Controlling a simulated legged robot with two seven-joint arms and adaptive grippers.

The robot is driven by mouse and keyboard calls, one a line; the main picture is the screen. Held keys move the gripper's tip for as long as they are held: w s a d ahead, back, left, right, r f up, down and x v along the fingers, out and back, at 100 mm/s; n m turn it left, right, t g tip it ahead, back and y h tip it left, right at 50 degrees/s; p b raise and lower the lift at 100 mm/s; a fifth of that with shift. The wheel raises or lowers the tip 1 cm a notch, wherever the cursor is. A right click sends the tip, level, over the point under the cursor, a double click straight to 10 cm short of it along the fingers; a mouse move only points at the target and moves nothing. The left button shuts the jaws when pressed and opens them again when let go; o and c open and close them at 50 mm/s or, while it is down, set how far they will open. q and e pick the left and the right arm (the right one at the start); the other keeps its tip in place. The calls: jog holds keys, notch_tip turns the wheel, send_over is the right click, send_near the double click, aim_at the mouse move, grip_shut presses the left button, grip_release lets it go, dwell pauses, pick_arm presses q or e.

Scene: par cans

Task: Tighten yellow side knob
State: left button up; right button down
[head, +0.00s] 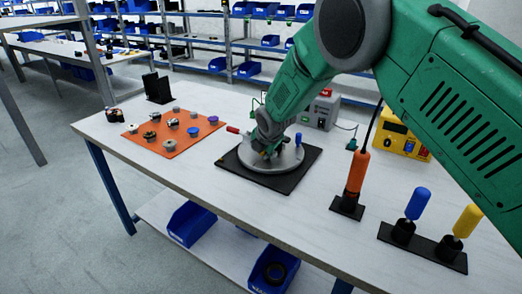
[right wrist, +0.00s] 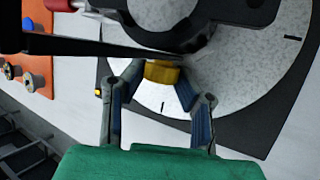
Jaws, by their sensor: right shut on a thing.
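The yellow side knob (right wrist: 161,72) shows in the right wrist view, at the side of a dark round part on a grey disc fixture (right wrist: 150,112). My right gripper (right wrist: 160,78) has its two fingers on either side of the knob and is shut on it. In the head view my right gripper (head: 267,143) reaches down over the grey disc fixture (head: 285,165), which lies on a black square plate (head: 262,184). The arm and gripper hide much of the part there. My left gripper is in neither view.
An orange mat (head: 177,152) with several small parts lies left of the fixture. An orange-handled tool (head: 357,172), a blue-handled driver (head: 417,203) and a yellow-handled driver (head: 466,221) stand to the right. A grey box (head: 320,110) and a yellow box (head: 400,138) stand behind.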

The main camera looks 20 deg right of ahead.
jog(key=c, duration=1.2)
grip_release()
